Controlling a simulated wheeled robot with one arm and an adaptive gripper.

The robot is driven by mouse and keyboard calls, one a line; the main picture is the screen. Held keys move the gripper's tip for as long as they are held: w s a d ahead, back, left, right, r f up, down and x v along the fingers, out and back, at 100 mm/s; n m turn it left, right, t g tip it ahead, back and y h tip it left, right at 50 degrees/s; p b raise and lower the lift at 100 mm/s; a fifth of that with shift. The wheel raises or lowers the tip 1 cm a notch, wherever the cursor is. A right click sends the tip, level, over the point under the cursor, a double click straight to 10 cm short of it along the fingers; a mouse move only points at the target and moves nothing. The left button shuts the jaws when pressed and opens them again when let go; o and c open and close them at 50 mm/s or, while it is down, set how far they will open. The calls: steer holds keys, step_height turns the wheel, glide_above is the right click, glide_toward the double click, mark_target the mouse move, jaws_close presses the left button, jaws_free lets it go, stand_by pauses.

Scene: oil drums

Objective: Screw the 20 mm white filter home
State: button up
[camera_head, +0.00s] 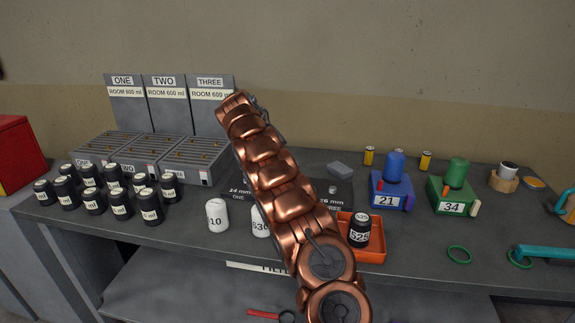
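Two white cylinders stand on the grey bench: one marked with a number ending in 10 (217,215), and one ending in 30 (260,221), partly behind my arm. Which white piece is the 20 mm filter I cannot tell. A dark block behind my arm carries the labels 14 mm ONE (239,191) and 26 mm THREE (331,194). Its middle, between those labels, is hidden by my arm. My copper arm rises across the middle of the view. My gripper is hidden behind it, and what it may hold does not show.
Several black bottles (121,204) crowd the left, before grey racks (192,162). An orange tray (371,253) holds a black can (359,231). Blue unit 21 (389,190) and green unit 34 (452,198) stand right. A green ring (459,254) lies at the front right.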

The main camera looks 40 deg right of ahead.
stand_by(0.3)
steer(key=o, duration=1.4)
steer(key=shift+f+b, duration=0.15)
steer(key=shift+b, duration=0.25)
steer(key=shift+b, duration=0.45)
steer(key=shift+n+t+b, duration=0.3)
steer(key=shift+n+b, duration=0.3)
steer(key=shift+b, duration=0.25)
steer(key=n+t+b, duration=0.1)
steer(key=n+b, duration=0.1)
steer(key=shift+s+h+b, duration=0.1)
steer(key=shift+h+b, duration=0.2)
steer(key=shift+n+t+b, duration=0.3)
steer(key=shift+n+t, duration=0.3)
steer(key=shift+n, duration=0.4)
steer(key=shift+n+t, duration=0.3)
steer(key=shift+n, duration=0.2)
